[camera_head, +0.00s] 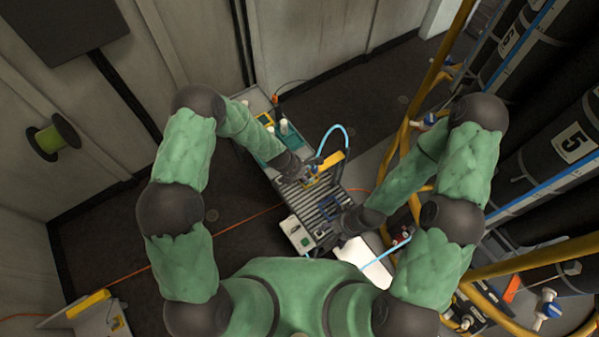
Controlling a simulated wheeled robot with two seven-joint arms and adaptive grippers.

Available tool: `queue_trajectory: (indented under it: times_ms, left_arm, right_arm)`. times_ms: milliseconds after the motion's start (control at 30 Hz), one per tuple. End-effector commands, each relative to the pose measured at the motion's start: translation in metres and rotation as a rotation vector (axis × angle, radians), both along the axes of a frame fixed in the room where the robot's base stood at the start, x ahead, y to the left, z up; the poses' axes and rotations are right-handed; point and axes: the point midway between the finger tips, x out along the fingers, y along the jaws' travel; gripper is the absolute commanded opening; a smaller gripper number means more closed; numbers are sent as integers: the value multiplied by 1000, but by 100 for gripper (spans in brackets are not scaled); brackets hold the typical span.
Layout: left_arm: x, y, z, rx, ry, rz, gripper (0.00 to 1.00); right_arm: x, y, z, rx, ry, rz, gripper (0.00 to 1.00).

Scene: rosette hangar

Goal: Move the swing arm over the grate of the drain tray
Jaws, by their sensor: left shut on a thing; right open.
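The drain tray's grate (296,196) is a dark ribbed surface at the middle of the head view. The yellow swing arm (333,163) lies slanted over its upper right part, with a light blue hose looping up from it. My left gripper (311,173) is shut on the swing arm near its lower left end. The fingers are small, and the exact grip is partly hidden. My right gripper (330,207) is open over the right part of the grate, below the swing arm, and apart from it.
A white box (297,235) sits at the tray's lower left. Teal containers (288,138) stand at the upper end of the bench. Yellow pipes (407,150) and black cylinders (572,140) crowd the right side. Dark floor (110,225) lies open at left, crossed by an orange cable.

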Motion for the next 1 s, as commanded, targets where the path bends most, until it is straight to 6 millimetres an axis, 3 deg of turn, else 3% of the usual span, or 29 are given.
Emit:
queue_trajectory:
  times_ms: [33,533,567,600,1000]
  left_arm:
    - [-8,-3,-5,1,10,-13,0]
    - [-11,-4,-4,1,14,-4,0]
    - [-11,-4,-4,1,14,-4,48]
    - [-11,-4,-4,2,13,-3,57]
    - [-6,-1,3,1,3,10,57]
  right_arm:
    - [0,0,-3,0,0,0,66]
    - [0,0,-4,0,-1,0,66]
    - [0,0,-4,0,-1,0,66]
    - [0,0,-4,0,-1,0,66]
    - [0,0,-4,0,-1,0,66]
